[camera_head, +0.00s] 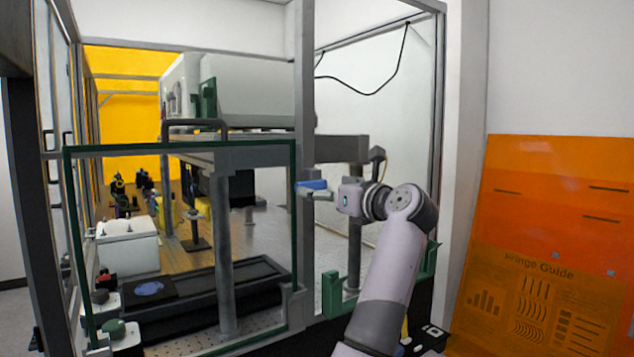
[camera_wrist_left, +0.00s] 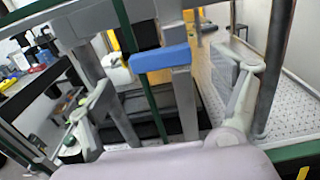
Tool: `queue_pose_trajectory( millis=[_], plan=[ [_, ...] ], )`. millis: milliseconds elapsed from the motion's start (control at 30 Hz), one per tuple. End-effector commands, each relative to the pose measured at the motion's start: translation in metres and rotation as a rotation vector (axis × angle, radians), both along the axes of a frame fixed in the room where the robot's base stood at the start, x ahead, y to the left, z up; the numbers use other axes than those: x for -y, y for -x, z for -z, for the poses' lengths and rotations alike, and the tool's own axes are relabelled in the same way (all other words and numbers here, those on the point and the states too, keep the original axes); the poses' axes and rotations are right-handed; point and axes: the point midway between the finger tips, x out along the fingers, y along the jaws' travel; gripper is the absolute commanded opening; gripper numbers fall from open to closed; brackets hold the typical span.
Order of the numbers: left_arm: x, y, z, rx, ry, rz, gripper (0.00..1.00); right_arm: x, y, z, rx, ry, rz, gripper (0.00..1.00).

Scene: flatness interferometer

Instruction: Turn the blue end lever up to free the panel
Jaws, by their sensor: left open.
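The blue end lever (camera_head: 312,184) sits at the upright grey post, by the right edge of the green-framed clear panel (camera_head: 295,225). It lies roughly level and also shows in the left wrist view (camera_wrist_left: 160,59). My left gripper (camera_head: 322,193) is close to the lever, its arm rising from the bottom of the head view. In the left wrist view, its two fingers (camera_wrist_left: 175,85) are spread wide, with the lever between and ahead of them. I see no finger touching it. My right gripper is not in view.
Behind the panel are a black rail (camera_head: 200,290), a white box (camera_head: 128,245) and a grey housing (camera_head: 250,90). A frame post (camera_head: 305,100) stands beside the lever. An orange Fringe Guide board (camera_head: 550,230) leans at the right.

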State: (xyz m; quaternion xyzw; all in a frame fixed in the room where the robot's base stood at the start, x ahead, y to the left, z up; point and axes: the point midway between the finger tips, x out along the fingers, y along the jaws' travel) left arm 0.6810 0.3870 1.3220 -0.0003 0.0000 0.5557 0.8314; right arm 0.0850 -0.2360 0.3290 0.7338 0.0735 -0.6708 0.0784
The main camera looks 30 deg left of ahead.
Motion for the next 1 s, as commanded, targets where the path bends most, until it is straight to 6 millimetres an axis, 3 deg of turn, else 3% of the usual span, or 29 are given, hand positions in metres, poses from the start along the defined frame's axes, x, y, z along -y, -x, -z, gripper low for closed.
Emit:
queue_pose_trajectory(
  millis=[233, 633, 1000],
  plan=[
    [-0.031, -0.013, -0.001, -0.002, -0.001, -0.001, 0.85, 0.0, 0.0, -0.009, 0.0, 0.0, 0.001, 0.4],
    [-0.037, -0.015, 0.0, -0.001, 0.0, -0.001, 0.84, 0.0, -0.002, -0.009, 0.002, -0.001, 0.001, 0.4],
    [-0.037, -0.015, 0.0, -0.001, 0.0, -0.001, 0.6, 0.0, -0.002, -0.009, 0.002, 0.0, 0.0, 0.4]
  ],
)
